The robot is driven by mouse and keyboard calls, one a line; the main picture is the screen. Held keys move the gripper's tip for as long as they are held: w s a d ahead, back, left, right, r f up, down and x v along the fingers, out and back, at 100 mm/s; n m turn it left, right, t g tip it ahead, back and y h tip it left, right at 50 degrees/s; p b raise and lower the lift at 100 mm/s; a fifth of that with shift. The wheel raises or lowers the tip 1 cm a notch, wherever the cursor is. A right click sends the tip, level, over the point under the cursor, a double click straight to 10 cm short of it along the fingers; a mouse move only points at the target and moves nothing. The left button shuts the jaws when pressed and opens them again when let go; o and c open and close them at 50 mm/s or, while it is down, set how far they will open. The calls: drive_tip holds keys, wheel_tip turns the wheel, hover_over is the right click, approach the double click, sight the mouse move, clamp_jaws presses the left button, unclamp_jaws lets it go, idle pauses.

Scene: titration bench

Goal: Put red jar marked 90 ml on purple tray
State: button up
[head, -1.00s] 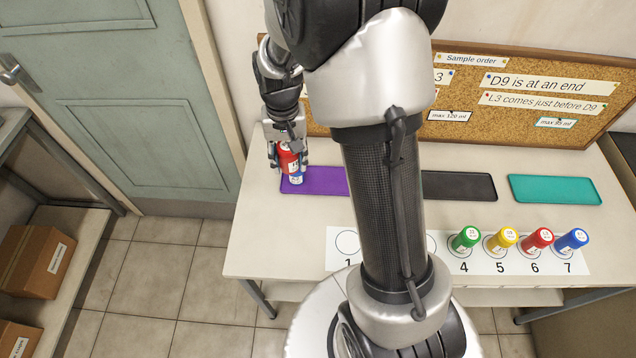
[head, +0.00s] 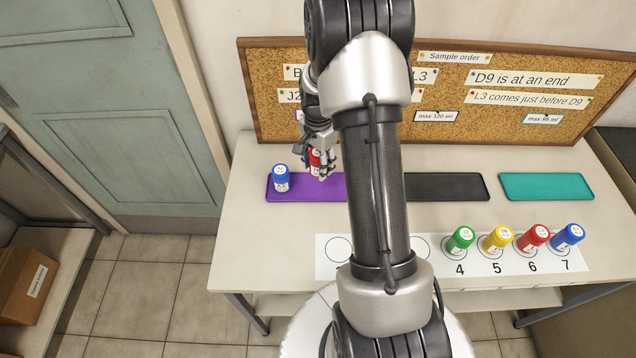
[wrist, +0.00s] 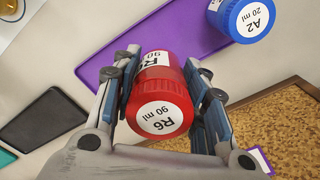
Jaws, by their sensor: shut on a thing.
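The red jar (wrist: 161,92), labelled R6 90 ml, is between the fingers of my gripper (wrist: 163,95), which is shut on it. In the head view the red jar (head: 316,161) shows at the purple tray's back edge, partly hidden by my gripper (head: 319,160). The purple tray (head: 315,190) lies on the bench, its right end hidden behind my arm; it also shows in the wrist view (wrist: 150,45). I cannot tell whether the jar touches the tray. A blue jar (head: 281,178), labelled A2 20 ml (wrist: 240,18), stands upright on the tray's left end.
A black tray (head: 447,187) and a teal tray (head: 546,186) lie to the right. Green (head: 460,239), yellow (head: 497,238), red (head: 533,237) and blue (head: 568,236) jars stand on spots 4 to 7. A cork board (head: 445,110) stands behind the trays.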

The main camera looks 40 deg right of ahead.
sight(318, 187)
drive_tip(key=shift+f+b, duration=0.9)
drive_tip(key=shift+f, duration=2.7)
drive_tip(key=shift+f, duration=0.1)
drive_tip(key=o, duration=1.1)
